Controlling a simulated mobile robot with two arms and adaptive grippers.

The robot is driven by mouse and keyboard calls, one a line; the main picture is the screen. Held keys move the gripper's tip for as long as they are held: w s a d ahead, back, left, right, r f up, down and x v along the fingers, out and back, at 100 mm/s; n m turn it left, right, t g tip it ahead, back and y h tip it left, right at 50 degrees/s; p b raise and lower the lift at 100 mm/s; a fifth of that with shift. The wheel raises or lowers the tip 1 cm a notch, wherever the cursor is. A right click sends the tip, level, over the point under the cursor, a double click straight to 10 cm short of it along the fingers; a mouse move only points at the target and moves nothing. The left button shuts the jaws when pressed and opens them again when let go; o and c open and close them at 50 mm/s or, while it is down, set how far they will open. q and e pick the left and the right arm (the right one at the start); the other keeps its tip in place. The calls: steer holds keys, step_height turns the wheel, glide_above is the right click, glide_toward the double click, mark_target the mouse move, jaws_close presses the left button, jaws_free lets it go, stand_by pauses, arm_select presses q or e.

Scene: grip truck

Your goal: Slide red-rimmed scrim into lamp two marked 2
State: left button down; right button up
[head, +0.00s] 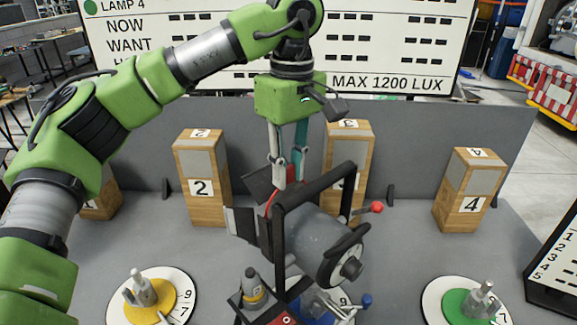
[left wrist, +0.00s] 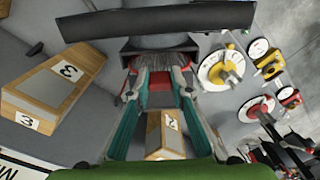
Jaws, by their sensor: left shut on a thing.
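My left gripper (head: 288,180) points down behind the top bar of a grey lamp (head: 322,238) with a black yoke. It is shut on the red-rimmed scrim (head: 268,204), of which a thin red edge shows at the lamp's front, beside the black flaps. In the left wrist view the scrim's red part (left wrist: 160,98) shows between the fingers, with dark material beyond it. I cannot tell whether the scrim is in the lamp's slot. No number is readable on this lamp. My right gripper is not in view.
Wooden blocks marked 2 (head: 203,180), 3 (head: 349,150) and 4 (head: 470,190) stand behind the lamp. Dials with a yellow disc (head: 160,302) and a green disc (head: 468,307) lie left and right. A lux board (head: 400,50) stands behind a grey wall.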

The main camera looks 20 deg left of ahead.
mark_target(289, 181)
arm_select(q)
steer(key=shift+f+b, duration=0.3)
steer(key=shift+f, duration=0.45)
steer(key=shift+f+b, duration=0.75)
steer(key=shift+f, duration=0.35)
steer(key=c, duration=1.7)
jaws_free()
steer(key=shift+o, duration=1.4)
steer(key=shift+r, duration=0.15)
